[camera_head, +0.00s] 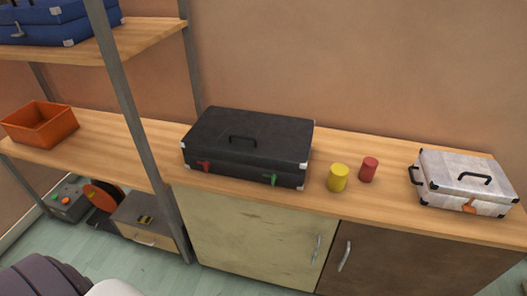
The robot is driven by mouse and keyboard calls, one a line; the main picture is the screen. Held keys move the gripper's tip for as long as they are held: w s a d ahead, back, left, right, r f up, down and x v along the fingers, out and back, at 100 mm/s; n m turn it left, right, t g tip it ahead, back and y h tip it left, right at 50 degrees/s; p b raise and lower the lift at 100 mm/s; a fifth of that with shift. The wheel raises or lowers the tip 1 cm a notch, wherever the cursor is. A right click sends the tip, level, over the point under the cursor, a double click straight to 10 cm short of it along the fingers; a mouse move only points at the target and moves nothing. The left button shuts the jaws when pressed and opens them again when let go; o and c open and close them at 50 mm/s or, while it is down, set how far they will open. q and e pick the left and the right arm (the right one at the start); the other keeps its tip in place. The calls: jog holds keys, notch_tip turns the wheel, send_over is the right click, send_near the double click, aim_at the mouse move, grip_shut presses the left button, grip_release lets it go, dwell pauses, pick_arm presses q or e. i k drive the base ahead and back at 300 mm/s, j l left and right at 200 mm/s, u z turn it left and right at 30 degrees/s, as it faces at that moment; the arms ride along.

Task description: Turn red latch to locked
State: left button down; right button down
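A black case (250,135) lies closed on the wooden counter, with a handle on its lid. The red latch (205,166) is on its front face near the left end. A green latch (272,180) is on the same face near the right end. The red latch is small here, and I cannot tell its exact turn. Neither of my grippers shows in the head view.
The wooden counter (390,213) also bears a yellow cylinder (338,178), a red cylinder (369,169) and a white case (463,181) with an orange latch. A grey shelf post (133,110) rises left of the black case. An orange bin (40,124) sits further left.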

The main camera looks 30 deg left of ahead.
aim_at(206, 165)
jog(key=u, duration=0.9)
jog(key=i+l, duration=0.1)
jog(key=i, duration=0.15)
